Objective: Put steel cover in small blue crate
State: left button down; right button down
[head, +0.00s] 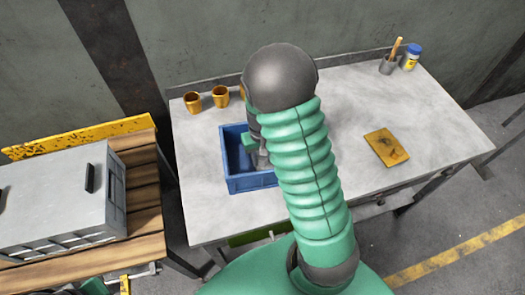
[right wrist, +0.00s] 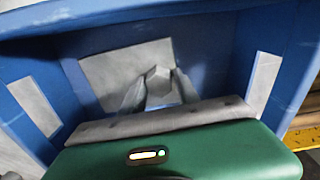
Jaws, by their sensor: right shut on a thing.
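The small blue crate (head: 250,183) stands on the left part of the grey table. My right gripper (head: 262,160) reaches down into the crate, partly hidden by my arm. In the right wrist view my right gripper (right wrist: 154,92) is shut on a small grey faceted piece, the steel cover (right wrist: 158,79), between its two fingers. The crate's blue walls (right wrist: 208,50) surround the fingers and the piece. I cannot tell whether the piece touches the crate floor. My left gripper is not in view.
Orange cups (head: 193,101) stand behind the crate. A rusty yellow plate (head: 386,147) lies to the right. A grey holder (head: 387,66) and a blue-lidded bottle (head: 411,57) stand at the back right. A grey case (head: 60,195) rests on the wooden bench at left.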

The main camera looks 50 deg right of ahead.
jog(key=shift+w+d, duration=0.1)
jog(key=shift+d, duration=0.05)
jog(key=c, duration=1.3)
grip_release()
jog(key=shift+d, duration=0.2)
jog(key=o, duration=0.4)
jog(key=shift+d+f, duration=0.15)
jog(key=shift+d, duration=0.25)
jog(key=shift+a+r, duration=0.2)
jog(key=shift+a, duration=0.2)
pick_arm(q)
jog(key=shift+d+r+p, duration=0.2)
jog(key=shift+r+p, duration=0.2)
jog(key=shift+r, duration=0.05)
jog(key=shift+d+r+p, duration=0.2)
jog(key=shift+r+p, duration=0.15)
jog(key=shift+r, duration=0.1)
pick_arm(e)
notch_tip(320, 180, up, 12)
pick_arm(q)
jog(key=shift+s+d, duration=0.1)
pick_arm(e)
jog(key=shift+d+f, duration=0.1)
jog(key=shift+f, duration=0.05)
